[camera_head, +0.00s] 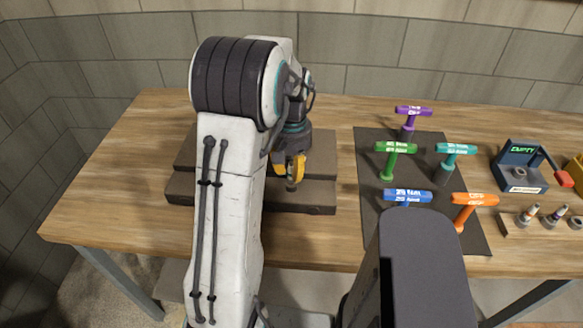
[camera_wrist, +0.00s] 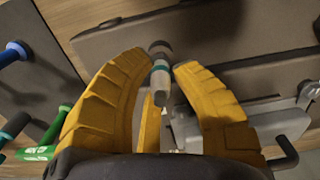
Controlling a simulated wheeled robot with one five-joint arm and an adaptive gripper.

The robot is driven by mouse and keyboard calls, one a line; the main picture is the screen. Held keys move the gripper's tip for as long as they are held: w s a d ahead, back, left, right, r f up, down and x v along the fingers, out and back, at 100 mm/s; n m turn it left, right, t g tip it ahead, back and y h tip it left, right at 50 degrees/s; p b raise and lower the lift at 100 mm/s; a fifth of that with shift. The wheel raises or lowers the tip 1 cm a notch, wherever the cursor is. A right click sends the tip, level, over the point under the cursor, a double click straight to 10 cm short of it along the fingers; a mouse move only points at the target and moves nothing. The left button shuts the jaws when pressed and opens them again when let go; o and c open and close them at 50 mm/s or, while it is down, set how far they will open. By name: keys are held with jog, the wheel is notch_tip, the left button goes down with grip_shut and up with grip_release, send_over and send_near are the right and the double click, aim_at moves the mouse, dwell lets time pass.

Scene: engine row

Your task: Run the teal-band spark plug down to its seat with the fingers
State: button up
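The teal-band spark plug (camera_wrist: 161,66) stands between the yellow fingertips of my gripper (camera_wrist: 160,62) in the wrist view. Its pale end points toward the camera and its dark end points away. The fingertips lie close against both sides, and my gripper looks shut on it. In the head view my gripper (camera_head: 292,170) points down over the dark stepped engine block (camera_head: 310,197), with a short dark piece below the fingers. My arm hides much of the block. I cannot tell how deep the plug sits in a hole, or whether it is in one.
Purple (camera_head: 413,110), green (camera_head: 395,147), teal (camera_head: 456,149), blue (camera_head: 407,195) and orange (camera_head: 474,199) T-handle tools stand on a dark mat (camera_head: 369,150) to the right. Farther right are a blue tester box (camera_head: 524,187) and a wooden holder (camera_head: 517,232) with plugs. The table's left end is clear.

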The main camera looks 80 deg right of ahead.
aim_at(291, 162)
jog(key=shift+o, duration=1.4)
jog(key=shift+r, duration=0.1)
notch_tip(291, 162, up, 11)
jog(key=shift+d+f, duration=0.1)
jog(key=shift+o, duration=1)
jog(key=shift+r, duration=0.25)
notch_tip(291, 162, down, 7)
jog(key=b, duration=0.5)
jog(key=shift+f, duration=3.2)
jog(key=shift+o, duration=0.3)
